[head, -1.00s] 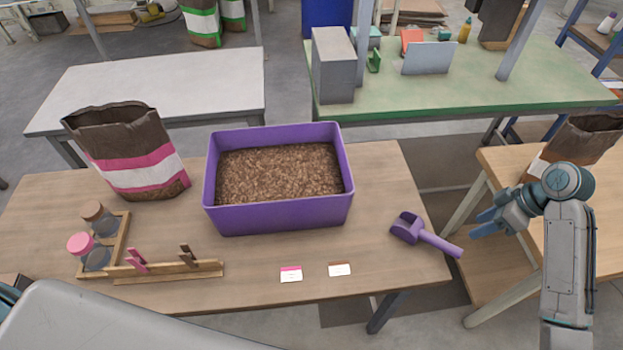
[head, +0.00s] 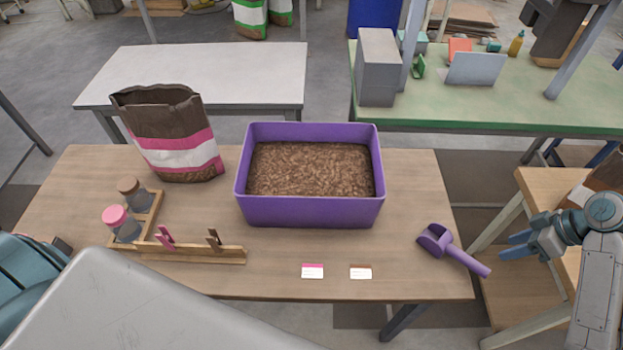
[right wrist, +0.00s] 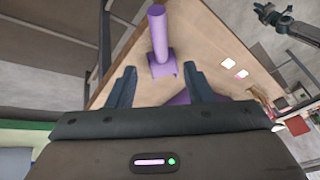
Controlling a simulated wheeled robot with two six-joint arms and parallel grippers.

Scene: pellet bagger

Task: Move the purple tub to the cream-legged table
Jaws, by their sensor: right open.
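The purple tub (head: 310,212), filled with brown pellets, stands upright on the middle wooden table (head: 60,190). The cream-legged table (head: 543,184) stands to the right across a gap, partly cut off by the picture edge. My right gripper (head: 511,245) is open and empty beside that table, just right of the purple scoop (head: 437,238) and well apart from the tub. In the right wrist view its open fingers (right wrist: 158,72) show with the scoop beyond them. My left arm enters at the lower left, but its gripper is outside the head view.
A pink-striped bag (head: 178,140) stands left of the tub. A wooden rack with jars (head: 128,229) and clips lies front left. Two labels (head: 312,271) lie in front. A white table (head: 200,75) and a green bench (head: 480,110) stand behind.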

